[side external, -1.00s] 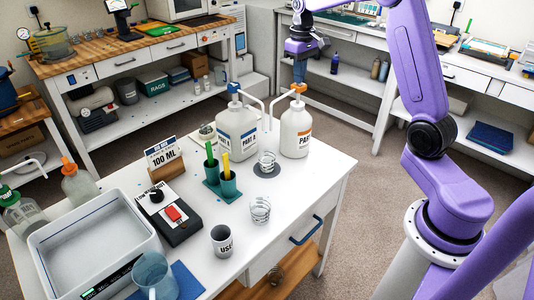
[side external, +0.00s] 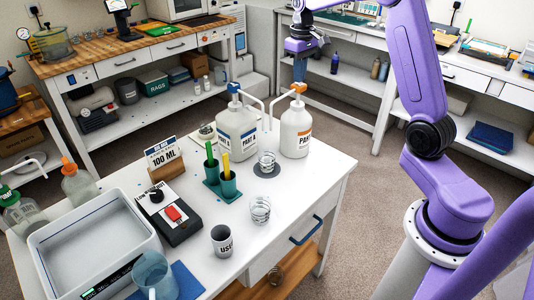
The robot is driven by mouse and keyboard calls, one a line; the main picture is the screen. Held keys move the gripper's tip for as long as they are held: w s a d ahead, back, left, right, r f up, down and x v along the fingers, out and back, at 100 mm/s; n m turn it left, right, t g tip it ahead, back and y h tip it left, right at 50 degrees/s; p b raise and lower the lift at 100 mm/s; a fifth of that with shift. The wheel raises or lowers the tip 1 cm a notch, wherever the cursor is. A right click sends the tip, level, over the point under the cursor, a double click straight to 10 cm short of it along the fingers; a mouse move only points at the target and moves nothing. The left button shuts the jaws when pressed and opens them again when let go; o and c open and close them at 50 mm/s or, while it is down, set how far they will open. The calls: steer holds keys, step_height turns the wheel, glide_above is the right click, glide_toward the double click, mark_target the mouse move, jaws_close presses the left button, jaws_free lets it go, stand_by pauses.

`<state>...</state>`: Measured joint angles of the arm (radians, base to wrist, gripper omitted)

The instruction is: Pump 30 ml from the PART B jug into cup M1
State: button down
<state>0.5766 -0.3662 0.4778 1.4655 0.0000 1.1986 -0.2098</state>
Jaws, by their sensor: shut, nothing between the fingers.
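Two white pump jugs stand at the back right of the white table. The left jug (side external: 236,133) has a blue pump head and blue label. The right jug (side external: 296,134) has an orange pump head (side external: 298,88) and orange label; the last letters on both labels are too small to read surely. A clear cup (side external: 267,162) stands on a grey disc in front of the jugs, near the spouts. A second clear cup (side external: 260,209) stands nearer. No M1 mark is readable. My gripper (side external: 299,79) is shut and empty, pointing down just above the orange pump head; contact is unclear.
Teal holders (side external: 225,186) with green and yellow sticks stand left of the cups. A "USED" cup (side external: 222,240), a black box with a red switch (side external: 173,214), a 100 ML sign (side external: 161,155) and a white tray (side external: 55,238) fill the left.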

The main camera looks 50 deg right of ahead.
stand_by(0.3)
steer(key=shift+r, duration=3)
steer(key=shift+a, duration=0.2)
steer(key=s+a+f+n, duration=0.1)
steer(key=s+a+n, duration=0.2)
steer(key=s+a, duration=0.45)
steer(key=s+a+f+n, duration=0.1)
steer(key=s+a+n, duration=0.3)
steer(key=a, duration=0.7)
steer(key=s+a+f+n, duration=0.1)
steer(key=s+f+n, duration=0.1)
steer(key=s, duration=1)
steer(key=s+a+f+n, duration=0.1)
steer(key=s+f+n, duration=0.2)
steer(key=s, duration=0.9)
steer(key=shift+s+a+f+n, duration=0.2)
steer(key=shift+f+n, duration=0.1)
steer(key=shift+f, duration=0.4)
